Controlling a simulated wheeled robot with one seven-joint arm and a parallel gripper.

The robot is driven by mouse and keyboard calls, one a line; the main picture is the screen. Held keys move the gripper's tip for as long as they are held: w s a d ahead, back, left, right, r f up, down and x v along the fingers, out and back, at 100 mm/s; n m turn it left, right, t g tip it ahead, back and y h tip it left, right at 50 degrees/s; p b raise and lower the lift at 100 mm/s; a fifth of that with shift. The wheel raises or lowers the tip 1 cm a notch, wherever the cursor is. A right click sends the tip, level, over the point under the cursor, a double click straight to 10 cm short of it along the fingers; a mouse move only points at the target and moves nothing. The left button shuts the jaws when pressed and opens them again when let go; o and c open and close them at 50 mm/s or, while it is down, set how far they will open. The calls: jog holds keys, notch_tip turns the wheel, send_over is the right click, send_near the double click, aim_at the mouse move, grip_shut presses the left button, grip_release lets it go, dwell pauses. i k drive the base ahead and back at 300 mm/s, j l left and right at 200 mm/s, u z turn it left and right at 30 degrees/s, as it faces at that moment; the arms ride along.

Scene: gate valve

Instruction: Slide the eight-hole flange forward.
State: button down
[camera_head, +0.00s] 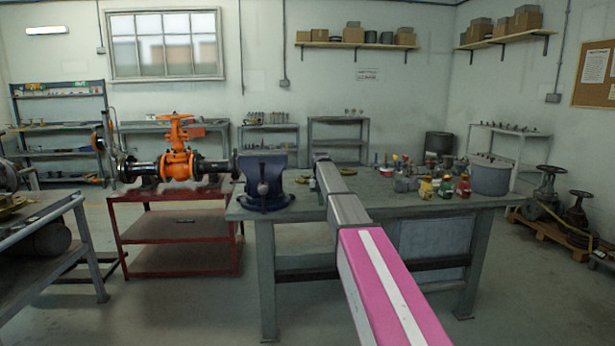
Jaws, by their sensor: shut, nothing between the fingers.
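My arm, pink with a white stripe and then grey, reaches from the bottom right over the grey workbench (300,202). Its far end is above the bench, right of the blue vise (265,181). I make out no gripper fingers there. I cannot pick out an eight-hole flange for certain. A small yellowish ring-like piece (303,180) lies between the vise and my arm, too small to show holes. My arm covers part of the bench top behind it.
An orange gate valve (178,160) in a black pipe stands on a red cart (172,222) at left. Bottles (463,187), small parts and a grey bucket (490,176) crowd the bench's right side. Another bench (45,212) is at far left.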

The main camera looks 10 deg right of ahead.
aim_at(301, 179)
jog(key=i, duration=1.7)
